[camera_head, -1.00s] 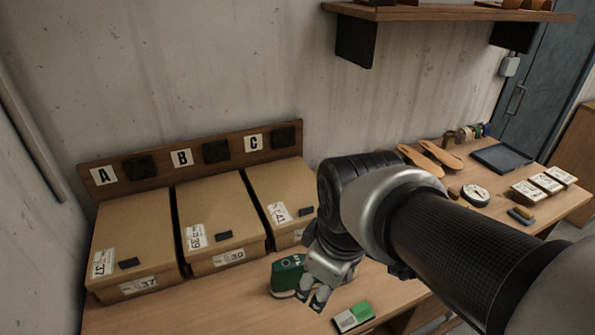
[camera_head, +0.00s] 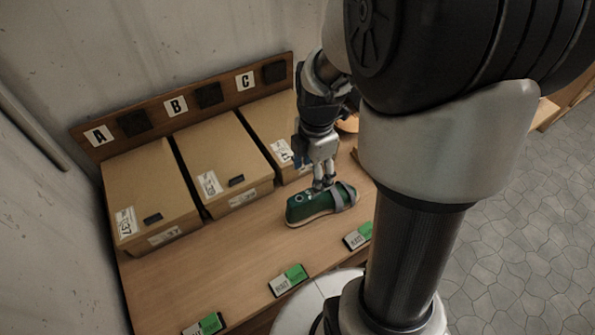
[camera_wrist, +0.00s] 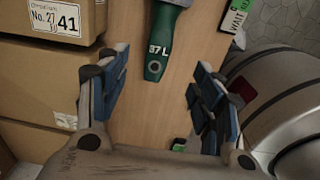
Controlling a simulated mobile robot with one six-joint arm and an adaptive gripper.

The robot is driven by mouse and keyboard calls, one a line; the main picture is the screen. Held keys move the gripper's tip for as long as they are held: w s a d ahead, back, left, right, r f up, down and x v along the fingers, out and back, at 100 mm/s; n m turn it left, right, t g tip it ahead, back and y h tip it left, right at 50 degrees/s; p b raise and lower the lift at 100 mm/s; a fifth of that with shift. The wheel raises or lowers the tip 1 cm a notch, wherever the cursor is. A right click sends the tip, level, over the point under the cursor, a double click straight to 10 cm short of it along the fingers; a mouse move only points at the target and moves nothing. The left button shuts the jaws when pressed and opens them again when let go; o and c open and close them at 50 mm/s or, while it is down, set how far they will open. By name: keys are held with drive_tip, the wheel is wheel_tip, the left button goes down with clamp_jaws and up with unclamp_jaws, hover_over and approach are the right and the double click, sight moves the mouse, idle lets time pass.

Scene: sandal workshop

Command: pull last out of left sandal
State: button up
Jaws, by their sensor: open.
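The green last (camera_head: 302,207) sits in the sandal (camera_head: 343,198), which has a grey strap and a pale sole and lies flat on the bench. In the wrist view the last (camera_wrist: 160,48) is marked "37 L", with a bit of grey strap at the top edge. My gripper (camera_head: 325,186) points down over the sandal, its tips by the last's upper side. The wrist view shows my gripper (camera_wrist: 159,68) open and empty, with blue-padded fingers left and right of the last and gaps on both sides. Whether the tips reach its height is unclear.
Boxes A (camera_head: 150,195), B (camera_head: 220,160) and C (camera_head: 268,122) stand behind and left of the sandal. Green-and-white markers (camera_head: 289,280), (camera_head: 357,236), (camera_head: 204,325) lie along the front edge.

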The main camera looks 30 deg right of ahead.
sight(301, 198)
drive_tip(key=f, duration=0.3)
drive_tip(key=f+b, duration=0.1)
drive_tip(key=f, duration=0.3)
drive_tip(key=f+b, duration=0.1)
drive_tip(key=f, duration=0.3)
drive_tip(key=shift+w+a, duration=0.1)
drive_tip(key=shift+w, duration=0.15)
drive_tip(key=shift+r, duration=0.1)
clamp_jaws()
drive_tip(key=c, duration=0.7)
unclamp_jaws()
drive_tip(key=c, duration=0.4)
drive_tip(key=shift+r, duration=0.15)
drive_tip(key=shift+a, duration=0.15)
drive_tip(key=shift+a, duration=1.05)
